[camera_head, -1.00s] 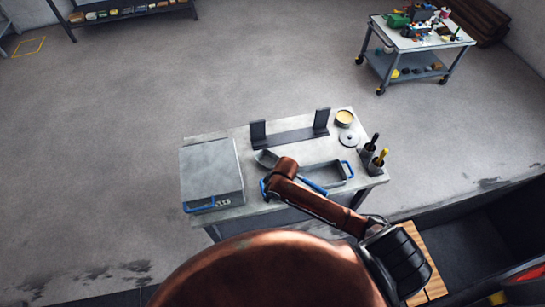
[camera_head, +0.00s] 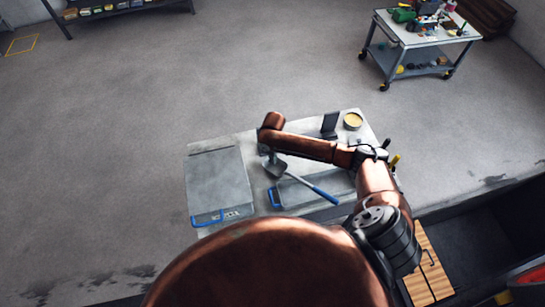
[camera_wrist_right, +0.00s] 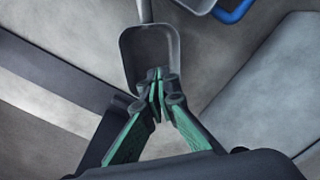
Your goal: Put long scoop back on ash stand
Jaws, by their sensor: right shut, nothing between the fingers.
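The long scoop (camera_head: 318,190) lies at a slant over the grey tray (camera_head: 290,193), its grey bowl at upper left and its blue handle at lower right. In the right wrist view, its bowl (camera_wrist_right: 138,42) is just beyond my right gripper (camera_wrist_right: 158,82). The green-padded fingers are shut with nothing between them and overlap the bowl in the picture; I cannot tell whether they touch it. In the head view, the right gripper (camera_head: 264,152) is small and partly hidden by my arm. A dark upright (camera_head: 330,125), likely part of the ash stand, shows behind my forearm. My left gripper is not in view.
A grey lidded box (camera_head: 220,182) with a blue handle fills the table's left side. A round yellowish tub (camera_head: 352,121) stands at the back right. A yellow-handled tool (camera_head: 394,160) shows behind my right arm.

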